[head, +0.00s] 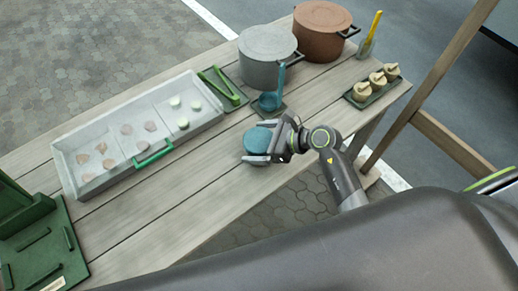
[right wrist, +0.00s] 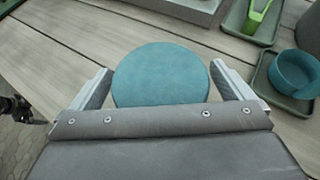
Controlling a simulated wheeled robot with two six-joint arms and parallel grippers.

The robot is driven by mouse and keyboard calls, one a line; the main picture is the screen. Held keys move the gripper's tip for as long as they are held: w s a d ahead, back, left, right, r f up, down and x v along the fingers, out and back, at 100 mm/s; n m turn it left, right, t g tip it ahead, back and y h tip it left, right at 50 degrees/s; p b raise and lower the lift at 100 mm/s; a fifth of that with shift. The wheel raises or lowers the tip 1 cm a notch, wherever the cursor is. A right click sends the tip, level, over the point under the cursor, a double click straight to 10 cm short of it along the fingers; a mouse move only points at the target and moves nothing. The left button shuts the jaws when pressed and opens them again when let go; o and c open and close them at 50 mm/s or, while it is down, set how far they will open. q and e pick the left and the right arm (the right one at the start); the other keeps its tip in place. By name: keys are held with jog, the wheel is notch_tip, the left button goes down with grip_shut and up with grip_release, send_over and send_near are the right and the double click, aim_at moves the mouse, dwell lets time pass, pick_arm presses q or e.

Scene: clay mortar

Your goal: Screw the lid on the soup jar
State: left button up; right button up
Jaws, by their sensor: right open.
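A round teal lid (head: 257,139) lies flat, top face up, near the table's front edge. It also shows in the right wrist view (right wrist: 161,74). My right gripper (head: 256,142) is open, with one finger on each side of the lid; I cannot tell whether they touch it. The two fingers also frame it in the right wrist view (right wrist: 161,88). The soup jar's body is not clearly visible, and what is under the lid is hidden. A dark mechanical part at the left edge of the right wrist view may be my left gripper (right wrist: 15,110); its jaws are unclear.
A teal ladle (head: 270,101) and green tongs (head: 222,87) rest behind the lid. A grey pot (head: 267,58) and a brown pot (head: 322,28) stand at the back. A compartment tray (head: 95,185) with a green handle lies left. Stoppered pieces (head: 376,80) stand right.

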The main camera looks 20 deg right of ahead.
jog(key=shift+c, duration=0.3)
jog(key=c, duration=1.6)
jog(key=shift+o, duration=0.2)
notch_tip(320, 180, up, 10)
jog(key=shift+r+b, duration=0.1)
jog(key=shift+b, duration=0.2)
jog(key=shift+d+r, duration=0.1)
jog(key=shift+d, duration=0.2)
jog(key=a+r+v, duration=0.1)
jog(key=v, duration=0.9)
jog(key=shift+s+r, duration=0.3)
jog(key=shift+r, duration=0.2)
